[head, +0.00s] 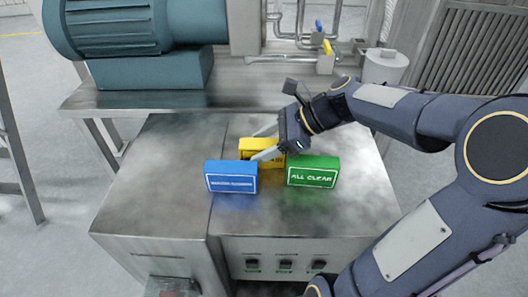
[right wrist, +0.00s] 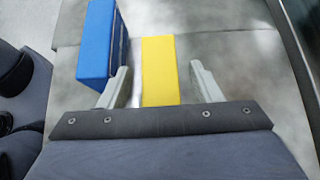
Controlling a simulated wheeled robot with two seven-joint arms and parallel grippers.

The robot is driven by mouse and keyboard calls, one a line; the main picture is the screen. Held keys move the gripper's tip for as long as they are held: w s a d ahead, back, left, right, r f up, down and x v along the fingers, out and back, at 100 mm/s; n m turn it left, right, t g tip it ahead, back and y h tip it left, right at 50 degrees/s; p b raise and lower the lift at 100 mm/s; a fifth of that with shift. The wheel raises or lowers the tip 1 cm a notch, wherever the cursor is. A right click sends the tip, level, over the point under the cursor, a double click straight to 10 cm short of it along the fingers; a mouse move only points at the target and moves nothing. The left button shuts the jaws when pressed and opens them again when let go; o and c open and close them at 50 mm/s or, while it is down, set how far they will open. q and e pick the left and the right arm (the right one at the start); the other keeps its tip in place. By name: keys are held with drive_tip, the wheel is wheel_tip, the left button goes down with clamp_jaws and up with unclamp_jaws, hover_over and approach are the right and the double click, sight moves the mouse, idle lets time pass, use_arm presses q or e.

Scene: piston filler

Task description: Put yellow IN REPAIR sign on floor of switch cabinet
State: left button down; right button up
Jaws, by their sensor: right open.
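The yellow sign (head: 248,144) stands on the steel cabinet top, behind and between the blue sign and the green sign. My right gripper (head: 254,147) is open, with its fingers on either side of the yellow sign and partly covering it. In the right wrist view the yellow sign (right wrist: 160,75) lies between the two spread fingers (right wrist: 159,68), with a gap on the right. Its lettering is mostly hidden. The steel cabinet (head: 160,195) has switches on its front; no open cabinet interior or floor shows. My left gripper is not in view.
The blue sign (head: 231,177) stands close by at front left, near one finger in the right wrist view (right wrist: 97,45). The green ALL CLEAR sign (head: 313,171) is at front right. A teal motor (head: 140,30) and pipes are behind. The cabinet top's left part is clear.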

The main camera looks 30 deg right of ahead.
drive_tip(key=c, duration=1.2)
